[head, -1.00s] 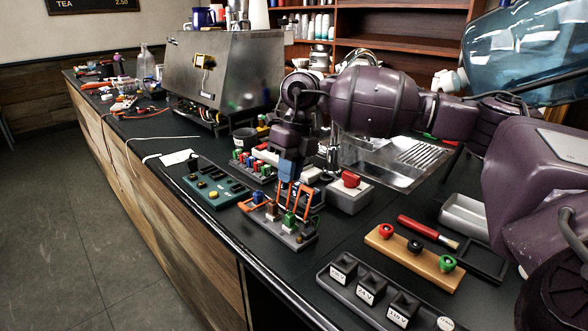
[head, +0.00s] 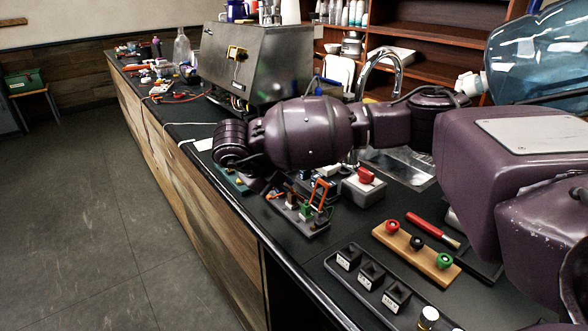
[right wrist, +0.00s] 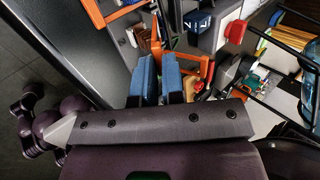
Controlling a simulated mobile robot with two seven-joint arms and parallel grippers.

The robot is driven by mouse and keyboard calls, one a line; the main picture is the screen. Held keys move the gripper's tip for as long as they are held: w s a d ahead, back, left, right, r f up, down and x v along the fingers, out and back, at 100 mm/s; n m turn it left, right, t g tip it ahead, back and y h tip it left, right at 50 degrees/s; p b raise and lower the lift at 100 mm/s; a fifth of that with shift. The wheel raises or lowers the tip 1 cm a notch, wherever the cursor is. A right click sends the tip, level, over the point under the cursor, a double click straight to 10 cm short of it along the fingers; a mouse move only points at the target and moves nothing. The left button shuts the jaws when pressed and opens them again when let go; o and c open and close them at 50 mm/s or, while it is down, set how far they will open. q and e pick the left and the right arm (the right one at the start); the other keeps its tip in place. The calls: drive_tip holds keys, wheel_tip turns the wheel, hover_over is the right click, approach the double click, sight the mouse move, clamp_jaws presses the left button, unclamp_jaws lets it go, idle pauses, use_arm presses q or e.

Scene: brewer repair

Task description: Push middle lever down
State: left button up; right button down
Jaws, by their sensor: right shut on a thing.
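The lever block (head: 305,228) stands on the dark counter, partly covered by my right arm in the head view. Its right orange lever (head: 319,193) stands upright; it also shows in the right wrist view (right wrist: 208,72). The left orange lever (right wrist: 97,14) lies toward the upper left of the wrist view. My right gripper (right wrist: 158,78), with blue fingertips, is over the block between these two levers. It is shut on the middle lever, which is mostly hidden. In the head view my arm covers the fingertips. My left gripper is not in view.
A box with a red button (head: 364,184) stands just right of the lever block. A wooden board with coloured knobs (head: 417,252), a switch strip (head: 375,285) and a red-handled brush (head: 432,230) lie nearer. The metal brewer (head: 250,62) stands farther back.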

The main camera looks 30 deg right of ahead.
drive_tip(key=shift+a+r+h+p, duration=0.3)
drive_tip(key=shift+a+h+p, duration=0.05)
drive_tip(key=shift+h+p, duration=0.15)
drive_tip(key=shift+a+f+h+p, duration=0.45)
drive_tip(key=shift+h+p, duration=0.35)
drive_tip(key=shift+p, duration=0.1)
drive_tip(key=shift+a+f+t+h+p, duration=0.15)
drive_tip(key=shift+a+f+h+p, duration=0.1)
drive_tip(key=shift+f+h+p, duration=0.3)
drive_tip(key=shift+a+f+t+h+p, duration=0.2)
drive_tip(key=shift+f+h+p, duration=0.15)
drive_tip(key=shift+h+p, duration=0.3)
drive_tip(key=shift+a+f+h, duration=0.1)
drive_tip(key=shift+f+h, duration=0.2)
drive_tip(key=shift+a+f+h+p, duration=0.2)
drive_tip(key=shift+f+h+p, duration=0.55)
drive_tip(key=shift+h+p, duration=0.15)
drive_tip(key=shift+s+f+h, duration=0.1)
drive_tip(key=shift+f+h, duration=0.5)
